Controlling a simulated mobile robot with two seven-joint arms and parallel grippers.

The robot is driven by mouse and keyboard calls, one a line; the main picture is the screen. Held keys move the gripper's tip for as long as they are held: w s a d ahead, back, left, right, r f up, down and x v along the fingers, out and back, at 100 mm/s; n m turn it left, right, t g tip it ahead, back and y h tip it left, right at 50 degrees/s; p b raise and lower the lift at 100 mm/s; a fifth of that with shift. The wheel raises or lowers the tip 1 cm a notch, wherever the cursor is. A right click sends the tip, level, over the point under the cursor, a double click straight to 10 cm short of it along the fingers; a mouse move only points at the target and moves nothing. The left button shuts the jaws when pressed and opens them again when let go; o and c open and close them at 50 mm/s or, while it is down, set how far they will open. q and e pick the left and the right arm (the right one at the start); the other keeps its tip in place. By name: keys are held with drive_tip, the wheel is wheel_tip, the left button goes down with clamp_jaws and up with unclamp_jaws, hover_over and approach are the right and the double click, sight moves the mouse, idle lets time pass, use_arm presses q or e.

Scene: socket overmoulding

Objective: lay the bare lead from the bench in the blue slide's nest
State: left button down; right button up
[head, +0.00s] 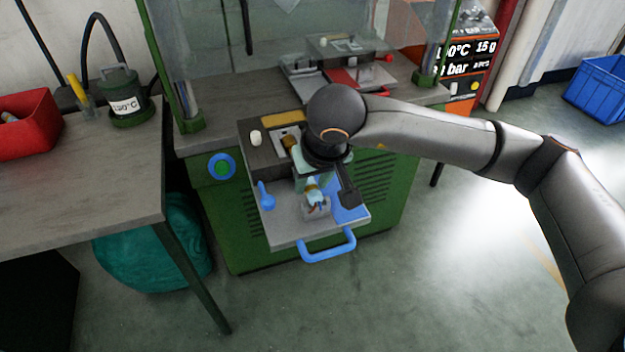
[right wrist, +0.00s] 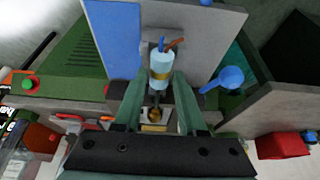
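The bare lead (right wrist: 160,72) is a pale blue body with a brass band and short blue and brown wire ends. It also shows in the head view (head: 314,190). My right gripper (right wrist: 162,82) has its fingers against both sides of the lead, over the blue slide. In the head view this gripper (head: 312,185) is partly hidden under my wrist. The blue slide (head: 283,232) is drawn out at the front of the green machine. A small grey block (head: 317,209) is right at the wire end. Whether the lead touches the nest is unclear. My left gripper is out of view.
The slide has a blue handle (head: 328,247) in front and a blue knob (head: 266,196) at its left. A second slide with a red plate (head: 345,78) is farther back. A bench (head: 75,185) with a red bin (head: 28,125) stands at the left.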

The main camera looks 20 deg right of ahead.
drive_tip(key=o, duration=0.3)
drive_tip(key=shift+o, duration=0.2)
drive_tip(key=v, duration=1.2)
drive_tip(key=shift+r+p, duration=0.3)
drive_tip(key=shift+p, duration=0.1)
drive_tip(key=shift+s, duration=0.1)
